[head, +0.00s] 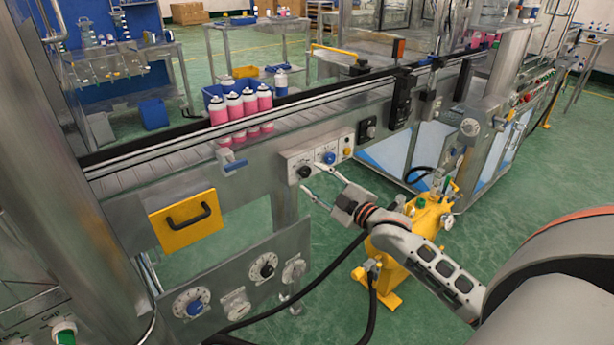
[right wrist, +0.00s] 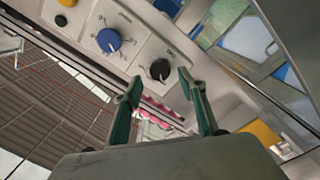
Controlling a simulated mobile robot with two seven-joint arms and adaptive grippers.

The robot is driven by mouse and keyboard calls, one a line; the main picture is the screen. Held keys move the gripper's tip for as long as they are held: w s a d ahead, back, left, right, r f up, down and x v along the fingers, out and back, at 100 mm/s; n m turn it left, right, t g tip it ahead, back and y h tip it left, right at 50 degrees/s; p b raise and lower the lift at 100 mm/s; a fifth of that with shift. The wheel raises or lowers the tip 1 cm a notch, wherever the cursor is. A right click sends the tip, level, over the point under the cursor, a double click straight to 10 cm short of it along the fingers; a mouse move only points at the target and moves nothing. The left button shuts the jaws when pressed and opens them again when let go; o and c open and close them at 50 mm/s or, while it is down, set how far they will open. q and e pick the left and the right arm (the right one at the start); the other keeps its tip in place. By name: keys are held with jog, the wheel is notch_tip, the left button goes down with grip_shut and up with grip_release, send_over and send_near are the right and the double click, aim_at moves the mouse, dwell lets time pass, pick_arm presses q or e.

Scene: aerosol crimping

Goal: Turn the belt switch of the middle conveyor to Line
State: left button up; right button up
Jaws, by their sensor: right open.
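A pale switch panel (head: 317,161) sits on the front of the middle conveyor (head: 180,176). It carries a black knob (head: 304,172), a blue knob (head: 329,157) and a yellow button (head: 347,151). The labels are too small to read, so I cannot tell which knob is the belt switch. My right gripper (head: 313,180) is open and empty in front of the panel. In the right wrist view the black knob (right wrist: 160,69) lies just beyond the gap between the fingertips (right wrist: 158,83), seemingly apart from them. The blue knob (right wrist: 109,40) is beside it. My left gripper is not in view.
Several pink cans (head: 240,110) stand on the belt. A yellow panel with a black handle (head: 186,219) hangs at the conveyor front. Dials line a lower metal plate (head: 235,282). A yellow unit (head: 408,245) stands below my right arm. A black hose (head: 300,290) runs nearby.

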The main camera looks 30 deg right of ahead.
aim_at(306, 173)
jog(key=w, duration=0.2)
jog(key=shift+w+a, duration=0.1)
jog(key=shift+w, duration=0.55)
jog(key=c, duration=1.1)
